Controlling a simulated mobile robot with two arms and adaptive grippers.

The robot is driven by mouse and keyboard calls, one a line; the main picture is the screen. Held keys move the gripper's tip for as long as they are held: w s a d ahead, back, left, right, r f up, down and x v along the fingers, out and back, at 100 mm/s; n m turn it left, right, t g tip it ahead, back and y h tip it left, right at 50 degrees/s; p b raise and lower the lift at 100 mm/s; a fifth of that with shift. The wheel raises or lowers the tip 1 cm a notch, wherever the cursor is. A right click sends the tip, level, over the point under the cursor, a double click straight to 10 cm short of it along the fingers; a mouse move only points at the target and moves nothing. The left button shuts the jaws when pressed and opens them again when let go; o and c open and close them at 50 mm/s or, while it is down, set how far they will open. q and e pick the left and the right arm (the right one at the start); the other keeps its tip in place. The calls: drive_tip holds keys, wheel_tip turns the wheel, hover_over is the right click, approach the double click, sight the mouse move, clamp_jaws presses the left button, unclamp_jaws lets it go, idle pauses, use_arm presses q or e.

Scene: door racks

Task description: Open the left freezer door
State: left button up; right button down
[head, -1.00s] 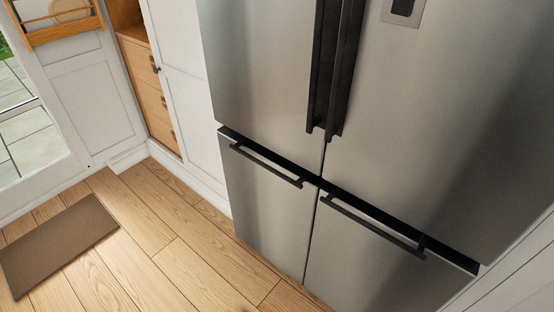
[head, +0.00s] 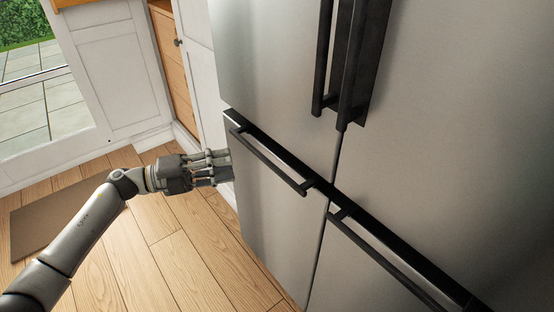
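The left freezer door (head: 268,220) is the lower left steel panel of the fridge, and it is closed. Its black bar handle (head: 266,160) runs along its top edge. My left gripper (head: 228,167) comes in from the left beside the door's left edge, just left of the handle's left end. Its fingers point right, and I see a gap between them with nothing held. I cannot tell if the fingertips touch the door's side. My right gripper is not in view.
The right freezer door has its own black handle (head: 385,262). The upper fridge doors have tall black handles (head: 345,65) and are closed. A brown mat (head: 50,222) lies on the wooden floor (head: 170,260). White cabinets (head: 200,70) stand behind my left gripper.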

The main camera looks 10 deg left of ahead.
sight(260, 159)
use_arm(q)
drive_tip(key=x, duration=1)
drive_tip(key=shift+c, duration=0.3)
clamp_jaws()
